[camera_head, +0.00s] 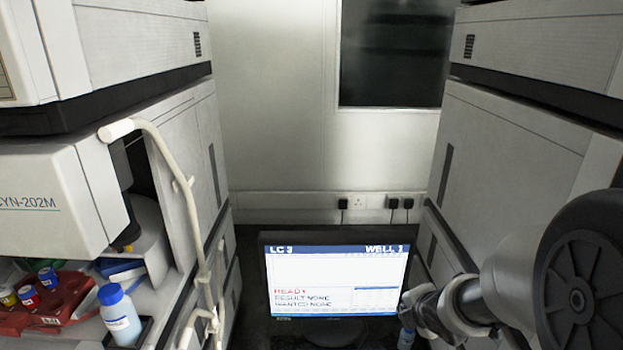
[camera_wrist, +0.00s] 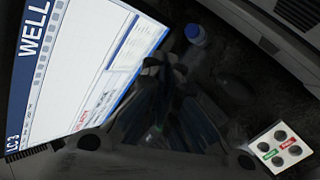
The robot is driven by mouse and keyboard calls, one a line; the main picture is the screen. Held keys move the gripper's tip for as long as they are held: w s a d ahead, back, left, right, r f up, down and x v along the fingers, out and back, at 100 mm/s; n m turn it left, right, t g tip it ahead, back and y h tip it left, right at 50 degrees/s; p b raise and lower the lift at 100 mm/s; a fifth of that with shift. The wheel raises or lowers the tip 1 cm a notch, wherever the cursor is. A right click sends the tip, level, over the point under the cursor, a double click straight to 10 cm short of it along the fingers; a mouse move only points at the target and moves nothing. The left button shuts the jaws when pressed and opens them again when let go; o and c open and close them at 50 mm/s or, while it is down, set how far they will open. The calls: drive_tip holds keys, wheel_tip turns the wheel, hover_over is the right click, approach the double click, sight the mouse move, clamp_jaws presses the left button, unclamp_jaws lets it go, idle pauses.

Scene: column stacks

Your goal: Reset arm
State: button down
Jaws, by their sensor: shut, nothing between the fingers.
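My arm (camera_head: 500,285) reaches in from the right in the head view, beside the right half of the monitor (camera_head: 335,255). The fingers of my gripper (camera_wrist: 170,75) are dark and hard to make out in the wrist view. They are together, with nothing held between them. The monitor screen (camera_wrist: 75,60) fills the left of the wrist view, tilted. A small bottle with a blue cap (camera_wrist: 195,34) stands beyond the fingers, apart from them.
Instrument stacks (camera_head: 90,190) (camera_head: 530,160) rise on both sides. On the left are a red rack with vials (camera_head: 45,305), a blue-capped bottle (camera_head: 121,318) and pale tubing (camera_head: 180,180). A white button plate (camera_wrist: 279,147) lies at the right in the wrist view.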

drive_tip(key=s+r+m+g+h, duration=0.1)
drive_tip(key=s+r+m+h, duration=0.1)
drive_tip(key=s+r+m, duration=0.75)
drive_tip(key=s+a+r+m+g+y, duration=0.1)
drive_tip(key=s+a+m, duration=0.3)
drive_tip(key=s+m, duration=0.2)
drive_tip(key=s+a+r+m+g+y, duration=0.1)
drive_tip(key=s+a+m, duration=0.2)
drive_tip(key=s+m, duration=0.3)
drive_tip(key=s, duration=0.5)
drive_tip(key=shift+s+a+r+m+y, duration=0.25)
drive_tip(key=shift+a+m+y, duration=0.05)
drive_tip(key=shift+a+m, duration=0.05)
